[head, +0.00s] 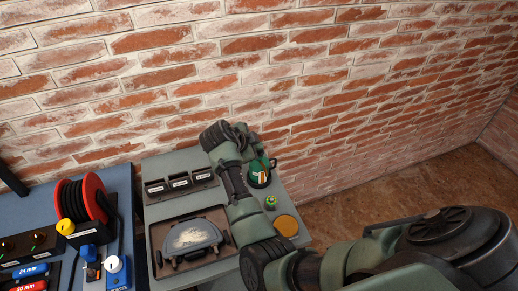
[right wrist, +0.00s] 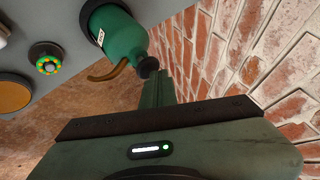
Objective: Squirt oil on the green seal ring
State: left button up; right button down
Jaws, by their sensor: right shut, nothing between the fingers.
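The green seal ring (head: 271,202) sits on a small dark round base on the grey table, with yellow-orange spots around it. It also shows at the upper left of the right wrist view (right wrist: 47,60). The green oil bottle (head: 262,172), with a pale label, stands behind it, partly hidden by my right arm. In the right wrist view the bottle (right wrist: 122,40) shows a brown curved part and a black tip. My right gripper (right wrist: 165,88) is shut and empty, its fingers close to that tip; I cannot tell whether they touch. My left gripper is out of view.
A yellow-brown disc (head: 286,226) lies in front of the ring. A tray with a grey part (head: 188,238) and a row of labelled bins (head: 181,183) are on the table's left. A red cable reel (head: 82,198) stands on the blue bench. A brick wall is behind.

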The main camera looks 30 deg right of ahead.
jog(key=shift+r+p, duration=0.35)
jog(key=shift+r, duration=0.4)
jog(key=shift+r+p, duration=1.7)
jog(key=shift+r, duration=0.85)
